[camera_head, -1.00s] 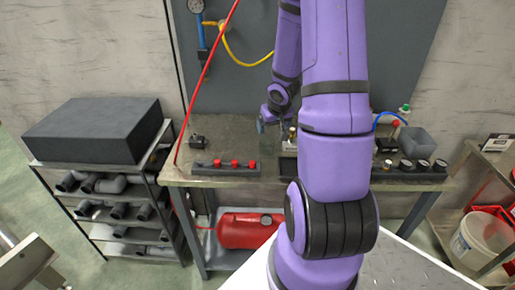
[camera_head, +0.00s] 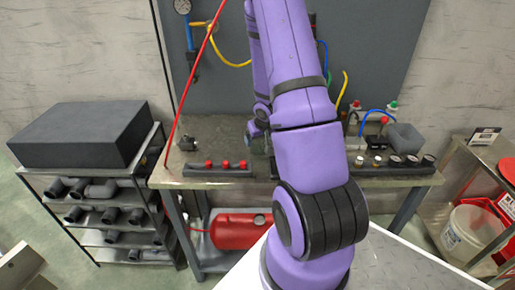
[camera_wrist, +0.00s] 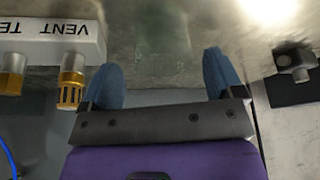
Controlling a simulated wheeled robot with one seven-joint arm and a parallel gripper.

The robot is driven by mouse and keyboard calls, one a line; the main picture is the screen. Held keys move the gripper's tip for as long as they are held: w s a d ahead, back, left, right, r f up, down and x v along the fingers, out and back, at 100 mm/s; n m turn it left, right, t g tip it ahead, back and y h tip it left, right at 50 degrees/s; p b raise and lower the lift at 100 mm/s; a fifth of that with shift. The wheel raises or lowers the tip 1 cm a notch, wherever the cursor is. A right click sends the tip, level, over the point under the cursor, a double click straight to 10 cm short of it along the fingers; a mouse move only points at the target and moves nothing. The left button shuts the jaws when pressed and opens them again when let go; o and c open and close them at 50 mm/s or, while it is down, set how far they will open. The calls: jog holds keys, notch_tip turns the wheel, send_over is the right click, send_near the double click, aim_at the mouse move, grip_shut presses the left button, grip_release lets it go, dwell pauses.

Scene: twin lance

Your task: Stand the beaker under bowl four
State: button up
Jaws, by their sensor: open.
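My gripper (camera_wrist: 160,72) is open, with its two blue fingertips apart in the wrist view. A faint greenish see-through shape (camera_wrist: 163,35) lies just beyond and between the fingertips; it looks like the glass beaker, but its outline is unclear. Nothing is visibly held between the fingers. In the head view my purple arm reaches over the workbench (camera_head: 215,133) and hides most of the gripper and the spot around it. I cannot make out which fitting is bowl four.
A white block lettered "VENT TE" (camera_wrist: 50,38) with a brass fitting (camera_wrist: 71,82) is close left of the fingers. A dark block with a knob (camera_wrist: 295,75) is at right.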

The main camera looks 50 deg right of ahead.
aim_at(257, 143)
jog(key=shift+x, duration=2.15)
jog(key=shift+a, duration=0.15)
jog(key=c, duration=1.1)
jog(key=shift+r, duration=0.2)
